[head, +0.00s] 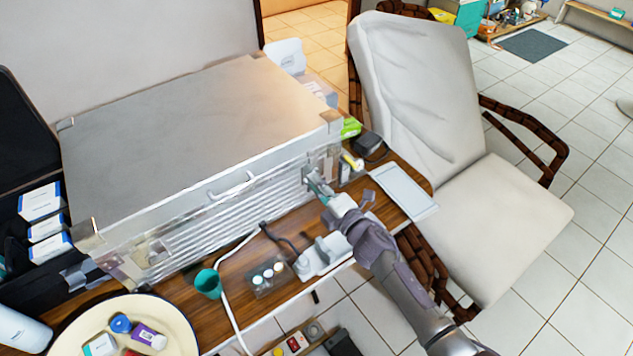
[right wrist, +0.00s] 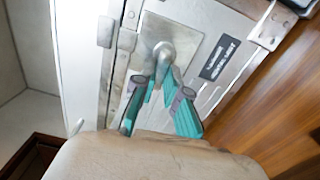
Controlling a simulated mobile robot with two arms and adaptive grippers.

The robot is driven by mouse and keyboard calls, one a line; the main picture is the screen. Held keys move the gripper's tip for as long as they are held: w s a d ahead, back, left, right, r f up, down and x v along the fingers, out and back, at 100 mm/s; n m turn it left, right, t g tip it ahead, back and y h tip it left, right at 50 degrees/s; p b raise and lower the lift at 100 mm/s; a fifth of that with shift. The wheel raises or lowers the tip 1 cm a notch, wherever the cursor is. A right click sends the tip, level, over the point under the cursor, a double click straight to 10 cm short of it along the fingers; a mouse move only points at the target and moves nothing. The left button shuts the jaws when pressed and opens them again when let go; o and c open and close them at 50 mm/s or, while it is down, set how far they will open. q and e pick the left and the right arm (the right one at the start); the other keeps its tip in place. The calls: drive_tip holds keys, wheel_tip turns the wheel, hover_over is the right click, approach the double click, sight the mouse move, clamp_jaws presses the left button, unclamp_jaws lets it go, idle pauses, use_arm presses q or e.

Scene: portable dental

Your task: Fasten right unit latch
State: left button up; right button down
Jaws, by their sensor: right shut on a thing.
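The dental unit is a silver metal case (head: 190,130) on the wooden table, with its lid lying down over the body. Its right latch (head: 307,174) is on the front face near the right corner. In the right wrist view the latch (right wrist: 163,52) shows as a round metal knob on a plate, with a short arm reaching down between my fingers. My right gripper (head: 320,190) is at the latch, and its teal fingers (right wrist: 160,98) are shut on the latch's lower part. The exact contact is partly hidden. My left gripper is not in view.
A power strip (head: 318,258), a white cable, a green cup (head: 208,283) and small vials (head: 268,277) lie in front of the case. A pale tray (head: 403,190) is to the right. A cream chair (head: 470,190) stands beside the table. A round plate (head: 125,330) is at lower left.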

drive_tip(key=shift+m, duration=0.4)
drive_tip(key=c, duration=1.2)
unclamp_jaws()
drive_tip(key=shift+s, duration=0.1)
drive_tip(key=v, duration=1.2)
